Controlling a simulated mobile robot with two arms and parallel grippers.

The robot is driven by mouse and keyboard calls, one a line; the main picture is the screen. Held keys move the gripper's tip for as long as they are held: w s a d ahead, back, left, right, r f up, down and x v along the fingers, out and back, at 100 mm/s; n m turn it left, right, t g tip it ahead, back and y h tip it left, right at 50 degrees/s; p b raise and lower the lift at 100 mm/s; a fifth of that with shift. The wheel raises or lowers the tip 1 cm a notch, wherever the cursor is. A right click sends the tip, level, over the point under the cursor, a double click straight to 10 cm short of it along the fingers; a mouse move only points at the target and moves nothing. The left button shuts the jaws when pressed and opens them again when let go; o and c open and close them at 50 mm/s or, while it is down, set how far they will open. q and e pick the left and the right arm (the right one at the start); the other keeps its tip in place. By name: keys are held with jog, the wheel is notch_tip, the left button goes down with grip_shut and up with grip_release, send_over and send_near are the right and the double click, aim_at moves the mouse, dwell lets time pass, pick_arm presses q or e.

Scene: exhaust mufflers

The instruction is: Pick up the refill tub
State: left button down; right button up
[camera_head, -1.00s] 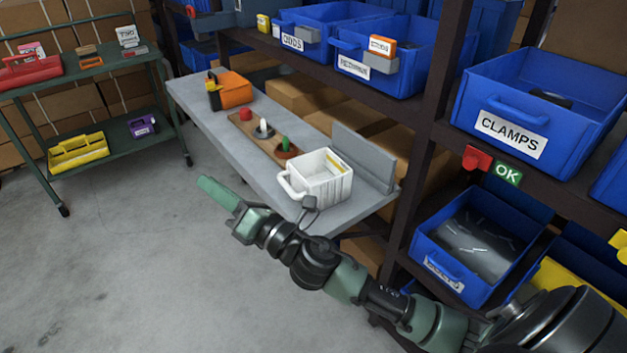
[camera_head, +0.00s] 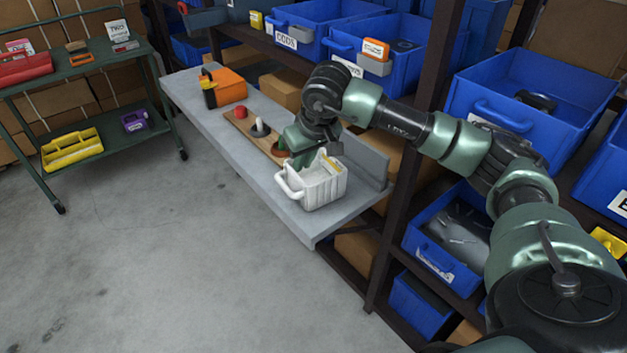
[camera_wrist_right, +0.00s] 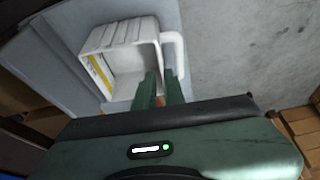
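The refill tub, as I take it, is the white ribbed tub (camera_head: 318,192) with a side handle on the near end of the grey bench. In the right wrist view the tub (camera_wrist_right: 122,36) shows from above, its handle (camera_wrist_right: 181,50) at its right. My right gripper (camera_head: 308,158) is at the tub's upper edge. In the wrist view its two fingers (camera_wrist_right: 159,76) stand parted, with a narrow gap between them, by the tub wall on the handle side. Contact cannot be told. My left gripper is not in view.
A wooden board (camera_head: 240,123) with a red knob and other pieces lies behind the tub. An orange-and-black box (camera_head: 229,87) stands farther along the bench (camera_head: 212,124). Shelves with blue bins (camera_head: 530,95) rise to the right. A green cart (camera_head: 105,148) stands at left.

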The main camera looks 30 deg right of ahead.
aim_at(296, 184)
jog(key=p+x, duration=0.1)
jog(key=x, duration=0.5)
jog(key=shift+a, duration=0.1)
jog(key=x, duration=0.3)
jog(key=p+x, duration=0.1)
jog(key=shift+s+f, duration=0.25)
jog(key=shift+f, duration=0.05)
jog(key=shift+w+f, duration=0.2)
jog(key=shift+f, duration=0.2)
grip_shut()
jog(key=shift+r, duration=0.2)
dwell(0.6)
